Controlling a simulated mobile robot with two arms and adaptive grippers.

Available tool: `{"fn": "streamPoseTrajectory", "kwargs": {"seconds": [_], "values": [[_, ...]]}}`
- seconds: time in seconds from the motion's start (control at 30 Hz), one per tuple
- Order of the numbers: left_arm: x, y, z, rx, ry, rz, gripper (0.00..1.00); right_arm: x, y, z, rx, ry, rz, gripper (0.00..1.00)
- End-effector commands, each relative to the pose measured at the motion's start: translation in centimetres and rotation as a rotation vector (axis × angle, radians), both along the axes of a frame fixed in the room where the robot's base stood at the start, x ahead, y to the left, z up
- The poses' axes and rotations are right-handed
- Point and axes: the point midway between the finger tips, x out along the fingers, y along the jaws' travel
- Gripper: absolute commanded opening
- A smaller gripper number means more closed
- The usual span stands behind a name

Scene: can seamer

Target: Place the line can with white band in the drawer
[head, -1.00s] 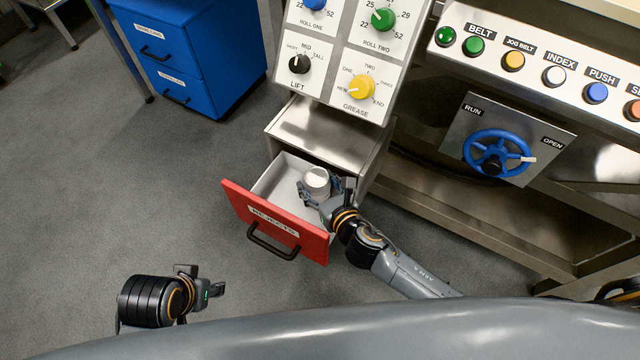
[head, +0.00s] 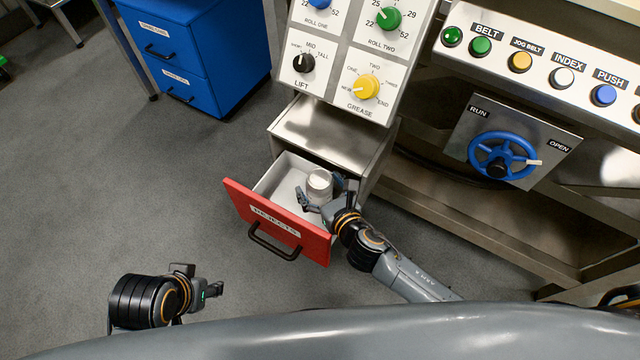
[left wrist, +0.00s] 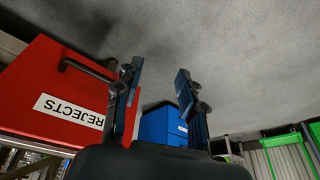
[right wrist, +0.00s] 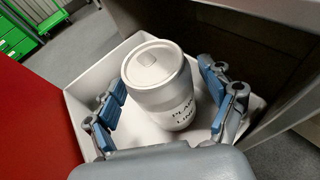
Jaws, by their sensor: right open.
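The can (head: 319,182) is pale grey-white with a white band lettered "PLAIN LINE". It stands upright, apparently on the floor of the open drawer, as the right wrist view shows the can (right wrist: 160,85) from above. The drawer (head: 277,222) has a red front marked "REJECTS" and light inner walls. My right gripper (head: 321,191) is inside the drawer, open, with one finger on each side of the can and visible gaps between. My left gripper (head: 214,291) is open and empty above the floor; its parted fingers show in the left wrist view (left wrist: 156,80).
A steel cabinet (head: 330,130) holds the drawer, with a dial panel (head: 345,60) above. A blue wheel (head: 503,158) and button row (head: 560,75) are at the right. A blue cabinet (head: 190,60) stands back left. Grey floor lies clear at the left.

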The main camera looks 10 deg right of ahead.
Motion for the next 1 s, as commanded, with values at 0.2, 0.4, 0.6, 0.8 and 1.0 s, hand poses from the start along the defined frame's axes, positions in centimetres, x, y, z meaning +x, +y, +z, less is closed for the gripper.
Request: {"fn": "streamPoseTrajectory", "kwargs": {"seconds": [0.2,0.4,0.6,0.8,1.0], "values": [[0.4,-0.1,-0.8,0.0,0.007,0.0,0.4,-1.1,-0.4,0.8,0.0,0.002,0.001,0.82],[1.1,-0.2,-3.6,0.001,0.023,-0.002,0.4,-4.2,-1.6,2.0,-0.001,0.002,0.0,0.82],[1.4,-0.3,-5.3,0.0,0.031,-0.004,0.4,-6.2,-2.3,2.8,0.001,0.001,0.0,0.82],[1.4,-0.3,-5.7,0.0,0.031,-0.004,0.4,-6.6,-2.5,3.0,0.0,-0.001,-0.001,0.82],[1.4,-0.3,-5.7,0.0,0.031,-0.004,0.4,-6.6,-2.5,2.9,0.0,-0.001,-0.001,0.82]]}}
